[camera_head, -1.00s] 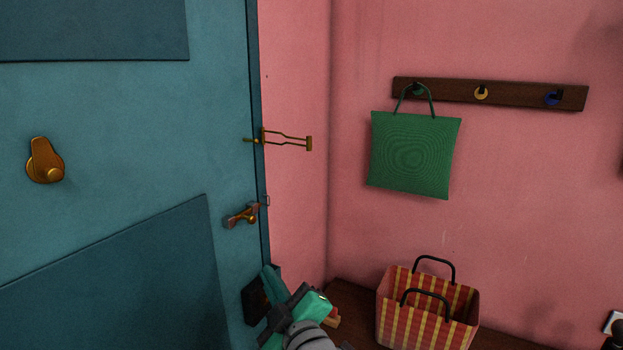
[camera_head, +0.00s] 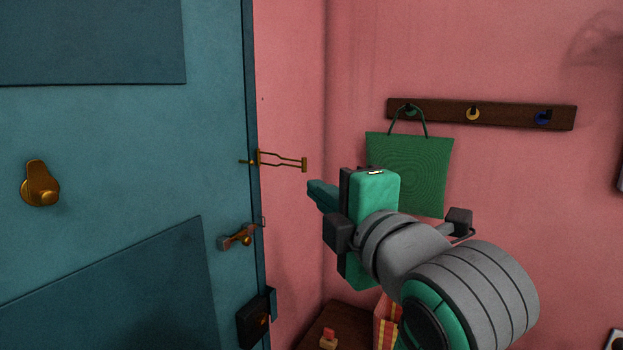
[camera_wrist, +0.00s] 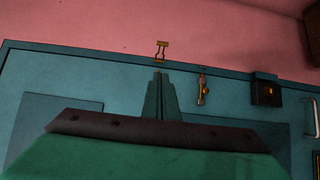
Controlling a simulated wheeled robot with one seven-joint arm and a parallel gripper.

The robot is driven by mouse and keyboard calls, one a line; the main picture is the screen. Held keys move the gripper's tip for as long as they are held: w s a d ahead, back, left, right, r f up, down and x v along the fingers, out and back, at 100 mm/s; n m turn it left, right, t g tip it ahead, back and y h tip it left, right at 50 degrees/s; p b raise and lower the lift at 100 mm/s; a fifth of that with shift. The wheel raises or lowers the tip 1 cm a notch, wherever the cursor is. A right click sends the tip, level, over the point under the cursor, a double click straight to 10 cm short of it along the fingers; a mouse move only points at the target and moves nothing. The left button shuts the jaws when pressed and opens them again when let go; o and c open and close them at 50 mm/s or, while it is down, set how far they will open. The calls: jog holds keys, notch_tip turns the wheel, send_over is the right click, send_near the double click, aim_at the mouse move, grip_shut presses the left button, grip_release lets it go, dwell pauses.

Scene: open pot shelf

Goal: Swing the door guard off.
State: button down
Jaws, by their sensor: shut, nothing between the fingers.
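The brass door guard (camera_head: 283,160) is a thin looped bar at the edge of the teal door (camera_head: 120,140). It sticks out to the right from the door's edge, across the pink wall behind. In the wrist view the door guard (camera_wrist: 161,51) shows just beyond my fingertips, at the door's edge. My gripper (camera_head: 312,190) is shut and empty, to the right of and a little below the guard's free end, apart from it. In the wrist view my gripper (camera_wrist: 158,74) shows its fingers together, pointing toward the guard.
A green bag (camera_head: 425,165) hangs from a hook rail (camera_head: 510,115) behind my arm. A striped bag (camera_head: 385,325) stands below, partly hidden.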

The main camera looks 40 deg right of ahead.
send_near(306, 171)
jog(key=w+a+r, duration=0.1)
jog(key=w+a, duration=0.2)
jog(key=w, duration=0.2)
jog(key=shift+w+d+r, duration=0.1)
jog(key=shift+w+d, duration=0.1)
jog(key=shift+d, duration=0.35)
jog(key=shift+w+d, duration=0.15)
jog(key=shift+d, duration=0.4)
jog(key=shift+w+d, duration=0.35)
jog(key=shift+d, duration=0.3)
jog(key=shift+w+d, duration=0.15)
jog(key=shift+d, duration=0.45)
jog(key=shift+w+d, duration=0.15)
jog(key=shift+d, duration=0.5)
